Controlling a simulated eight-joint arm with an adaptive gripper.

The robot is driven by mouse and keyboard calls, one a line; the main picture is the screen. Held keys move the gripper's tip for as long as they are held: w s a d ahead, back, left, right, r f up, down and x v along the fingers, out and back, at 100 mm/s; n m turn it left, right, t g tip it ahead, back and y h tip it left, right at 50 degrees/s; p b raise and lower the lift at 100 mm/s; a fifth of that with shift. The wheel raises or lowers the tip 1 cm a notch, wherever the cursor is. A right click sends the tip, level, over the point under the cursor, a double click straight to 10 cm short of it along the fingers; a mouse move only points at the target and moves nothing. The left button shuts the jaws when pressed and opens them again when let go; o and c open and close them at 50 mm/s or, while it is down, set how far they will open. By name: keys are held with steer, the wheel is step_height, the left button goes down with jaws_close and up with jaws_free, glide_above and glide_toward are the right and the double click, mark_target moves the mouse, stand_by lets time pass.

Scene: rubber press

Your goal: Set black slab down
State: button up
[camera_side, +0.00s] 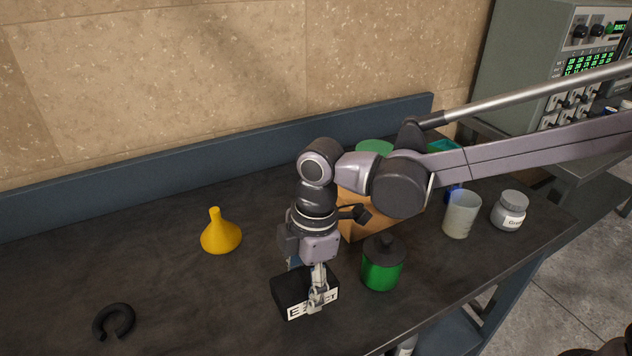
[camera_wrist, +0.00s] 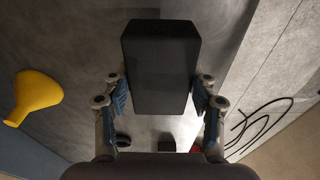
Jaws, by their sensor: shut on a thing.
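The black slab (camera_side: 290,288) is a dark block with a white label whose lettering is partly covered by a finger. In the side view it is at my gripper (camera_side: 317,290), above or on the front part of the dark worktop (camera_side: 180,300); I cannot tell whether its underside touches. In the wrist view the slab (camera_wrist: 160,65) lies between the two blue-padded fingers of my gripper (camera_wrist: 160,97), which is shut on it. Its underside is hidden.
A yellow funnel (camera_side: 220,234) stands to the left and a black open ring (camera_side: 114,321) lies front left. A green jar with a black lid (camera_side: 381,268) stands close at right. A cloudy beaker (camera_side: 461,214) and a grey jar (camera_side: 509,211) stand farther right. The left worktop is mostly clear.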

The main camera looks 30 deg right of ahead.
mark_target(305, 297)
steer(key=shift+f, duration=1.95)
steer(key=shift+f, duration=0.15)
steer(key=o, duration=1.5)
steer(key=shift+c, duration=0.2)
